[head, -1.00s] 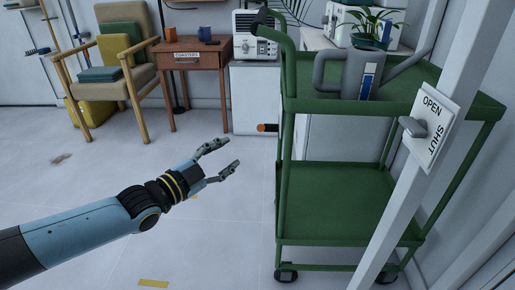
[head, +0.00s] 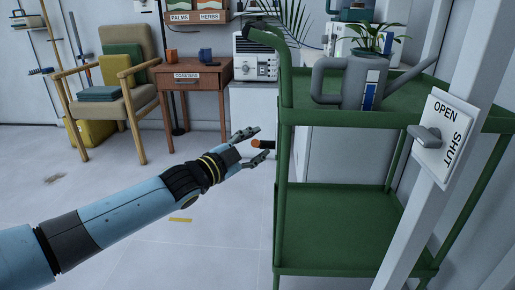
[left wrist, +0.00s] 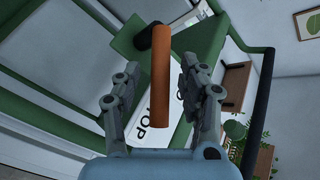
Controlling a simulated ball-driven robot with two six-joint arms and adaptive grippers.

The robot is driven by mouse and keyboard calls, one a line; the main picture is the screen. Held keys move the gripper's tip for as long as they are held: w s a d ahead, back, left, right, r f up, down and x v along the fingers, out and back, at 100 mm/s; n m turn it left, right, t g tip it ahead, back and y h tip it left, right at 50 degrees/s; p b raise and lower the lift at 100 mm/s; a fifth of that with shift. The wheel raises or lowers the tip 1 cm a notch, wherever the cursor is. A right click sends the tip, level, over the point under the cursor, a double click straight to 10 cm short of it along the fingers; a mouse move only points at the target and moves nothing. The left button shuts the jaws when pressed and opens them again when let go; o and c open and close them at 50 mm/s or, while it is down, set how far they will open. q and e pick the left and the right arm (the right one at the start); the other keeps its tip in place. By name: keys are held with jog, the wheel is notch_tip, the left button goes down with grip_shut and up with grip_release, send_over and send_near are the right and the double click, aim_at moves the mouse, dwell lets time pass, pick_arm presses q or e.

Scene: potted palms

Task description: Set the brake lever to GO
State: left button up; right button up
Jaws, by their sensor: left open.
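The brake lever has an orange handle (head: 262,143) that sticks out to the left from the green cart (head: 338,224). In the left wrist view the orange handle (left wrist: 160,80) shows lengthwise between the two fingers, with a gap on each side. My right gripper is out of view.
A grey watering can (head: 363,88) stands on the cart's top shelf. A white post with an OPEN/SHUT switch plate (head: 444,140) rises at the right. A wooden table (head: 190,90) and a chair (head: 110,92) stand behind.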

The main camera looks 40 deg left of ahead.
pick_arm(q)
jog(key=shift+w, duration=0.55)
jog(key=shift+c, duration=0.3)
grip_shut()
